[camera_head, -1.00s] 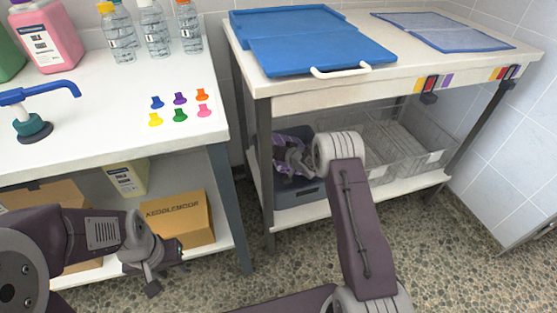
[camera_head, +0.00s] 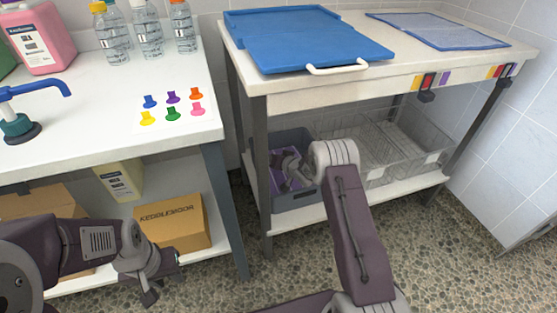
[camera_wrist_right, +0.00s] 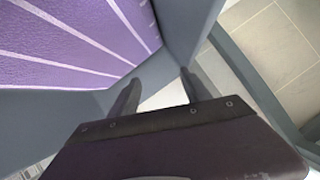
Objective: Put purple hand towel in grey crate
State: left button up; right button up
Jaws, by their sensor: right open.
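The grey crate (camera_head: 297,201) stands on the lower shelf of the right-hand table, left of the wire baskets. The purple towel (camera_head: 277,163) is inside it, partly hidden by my right arm. In the right wrist view the towel (camera_wrist_right: 75,40) has white stripes and lies against grey crate walls (camera_wrist_right: 185,22). My right gripper (camera_head: 291,168) is inside the crate beside the towel. In the wrist view its fingers (camera_wrist_right: 160,90) are apart with nothing between them. My left gripper (camera_head: 163,279) hangs in front of the left table; its jaw gap is unclear.
Wire baskets (camera_head: 405,150) fill the shelf right of the crate. A blue tray (camera_head: 300,38) and a blue mat (camera_head: 440,31) lie on the tabletop above. A cardboard box (camera_head: 172,222) sits on the left table's shelf. The tabletop edge and legs bound the shelf opening.

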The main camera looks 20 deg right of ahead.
jog(key=s+d+r+g+h+p, duration=0.1)
jog(key=s+r+g+p, duration=0.15)
jog(key=s, duration=0.35)
jog(key=s+d+r+n+g+h+p, duration=0.1)
jog(key=s+r+p, duration=0.1)
jog(key=s+r, duration=0.35)
jog(key=s+r+g+h+p, duration=0.1)
jog(key=s+r+p, duration=0.1)
jog(key=s, duration=0.5)
jog(key=s+a+r+g, duration=0.2)
jog(key=s+g, duration=0.1)
jog(key=s, duration=0.8)
jog(key=s+a+r+n+g, duration=0.1)
jog(key=s+r+g, duration=0.1)
jog(key=s, duration=0.8)
jog(key=shift+s+a+n+g, duration=0.3)
jog(key=shift+s+a+g, duration=0.1)
jog(key=shift+g, duration=0.25)
jog(key=shift+r, duration=0.1)
